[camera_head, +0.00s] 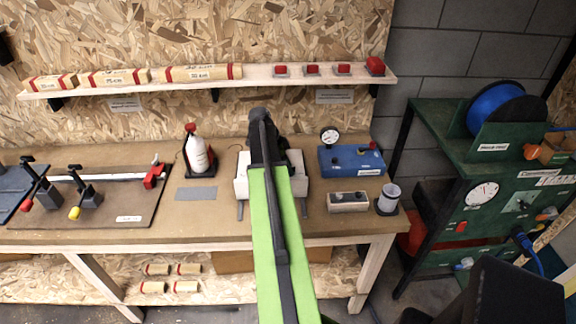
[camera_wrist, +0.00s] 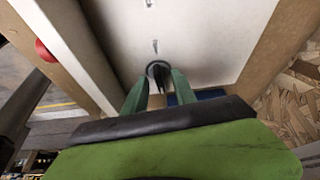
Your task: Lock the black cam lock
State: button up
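The black cam lock (camera_wrist: 158,71) is a small round black piece on a white panel (camera_wrist: 205,35) in the wrist view. A small mark shows on the panel just above the lock. My gripper (camera_wrist: 160,84) has its two green fingers apart, one on each side of the lock, with the tips close to it. I cannot tell whether the fingers press on the lock. In the head view my green arm reaches over the white box (camera_head: 241,183) on the workbench and hides its middle. The lock and the fingertips are hidden there.
A blue box (camera_head: 350,160) with a gauge and a small grey box (camera_head: 348,202) stand right of the white box. A white bottle (camera_head: 197,155) stands left. A shelf (camera_head: 215,84) with wooden blocks and red pieces runs behind. A green rack (camera_head: 440,130) stands at the right.

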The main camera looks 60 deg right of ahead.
jog(key=shift+r, duration=0.2)
jog(key=p+v, duration=1.6)
jog(key=v, duration=0.1)
jog(key=shift+w, duration=0.2)
jog(key=shift+a+f, duration=0.1)
